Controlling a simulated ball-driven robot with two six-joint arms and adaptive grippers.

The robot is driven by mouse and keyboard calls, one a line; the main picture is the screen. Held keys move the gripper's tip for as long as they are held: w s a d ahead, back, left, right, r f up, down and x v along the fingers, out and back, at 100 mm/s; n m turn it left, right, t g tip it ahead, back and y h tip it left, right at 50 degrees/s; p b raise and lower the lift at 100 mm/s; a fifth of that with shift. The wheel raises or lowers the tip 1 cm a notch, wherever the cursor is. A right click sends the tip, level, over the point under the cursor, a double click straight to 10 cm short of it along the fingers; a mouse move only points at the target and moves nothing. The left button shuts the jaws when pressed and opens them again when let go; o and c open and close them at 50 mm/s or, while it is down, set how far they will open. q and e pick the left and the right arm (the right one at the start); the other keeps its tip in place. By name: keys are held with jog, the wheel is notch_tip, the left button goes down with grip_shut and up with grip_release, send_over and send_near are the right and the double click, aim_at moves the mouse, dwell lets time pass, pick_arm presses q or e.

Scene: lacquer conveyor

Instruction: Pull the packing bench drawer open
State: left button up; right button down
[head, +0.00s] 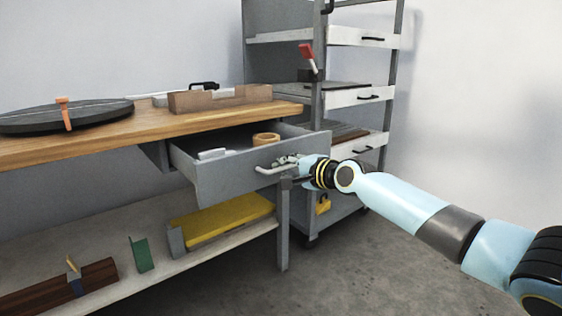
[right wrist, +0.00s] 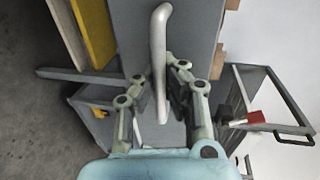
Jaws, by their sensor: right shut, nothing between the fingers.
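The grey packing bench drawer (head: 225,182) stands pulled out from under the wooden bench top (head: 110,135), and its inside shows. Its pale bar handle (head: 272,169) is on the drawer front. My right gripper (head: 287,161) is at the handle's right end, shut, with nothing held. In the right wrist view, the handle (right wrist: 159,45) runs down the picture to my right gripper's fingers (right wrist: 158,82). I cannot tell whether the fingers touch it. My left gripper is not in view.
The drawer holds a round wooden piece (head: 266,139) and a white item (head: 212,154). A shelf cart (head: 318,95) stands close behind, on the right. A yellow item (head: 225,220) lies on the lower shelf. The floor at front right is clear.

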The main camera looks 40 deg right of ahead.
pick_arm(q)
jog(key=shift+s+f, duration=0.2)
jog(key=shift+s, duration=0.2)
pick_arm(e)
jog(key=shift+s, duration=0.25)
jog(key=c, duration=2)
grip_release()
jog(key=o, duration=0.6)
jog(key=shift+v, duration=3.75)
